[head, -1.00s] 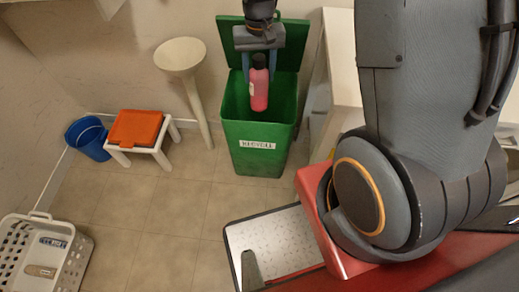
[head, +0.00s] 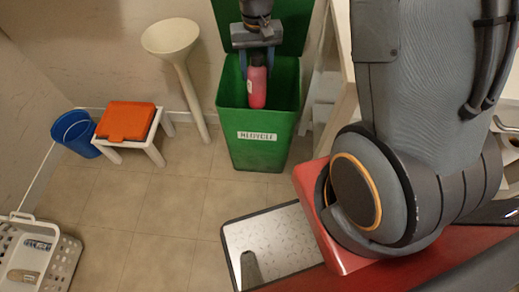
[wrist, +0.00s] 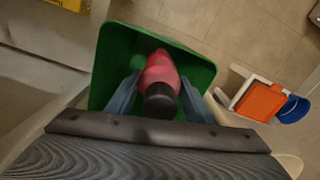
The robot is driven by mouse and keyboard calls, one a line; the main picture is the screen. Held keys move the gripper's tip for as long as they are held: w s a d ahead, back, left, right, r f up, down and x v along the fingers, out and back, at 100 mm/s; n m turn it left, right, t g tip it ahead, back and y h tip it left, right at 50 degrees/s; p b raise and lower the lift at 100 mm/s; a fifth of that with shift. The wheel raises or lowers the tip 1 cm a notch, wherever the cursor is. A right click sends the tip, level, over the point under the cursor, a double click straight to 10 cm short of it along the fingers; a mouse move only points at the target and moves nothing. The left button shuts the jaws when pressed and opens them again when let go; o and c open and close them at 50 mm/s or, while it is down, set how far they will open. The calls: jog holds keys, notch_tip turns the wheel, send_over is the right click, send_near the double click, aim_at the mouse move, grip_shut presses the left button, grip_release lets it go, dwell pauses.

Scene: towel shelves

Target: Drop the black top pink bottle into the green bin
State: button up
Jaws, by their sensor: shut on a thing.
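The pink bottle with a black top (head: 257,84) hangs upright in my gripper (head: 257,66), over the open mouth of the green bin (head: 262,151). In the wrist view the bottle (wrist: 159,72) sits between the two fingers of my gripper (wrist: 158,92), black top toward the camera. The fingers are shut on it near its top. The bin (wrist: 112,62) surrounds the bottle in that view. The bin has a white label on its front, and its lid is raised at the back. The inside floor of the bin is hidden.
A white funnel-topped stand (head: 171,37) is left of the bin. An orange-topped white stool (head: 127,122) and a blue bucket (head: 73,132) stand farther left. A white basket (head: 62,260) is at the lower left. White furniture (head: 340,50) stands close on the bin's right.

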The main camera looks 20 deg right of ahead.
jog(key=w+f+b, duration=0.3)
jog(key=f+b, duration=1.4)
jog(key=f, duration=0.4)
jog(key=w+f+b, duration=0.4)
jog(key=f+b, duration=1.3)
jog(key=f, duration=0.5)
jog(key=shift+f, duration=0.9)
jog(key=o, duration=1.4)
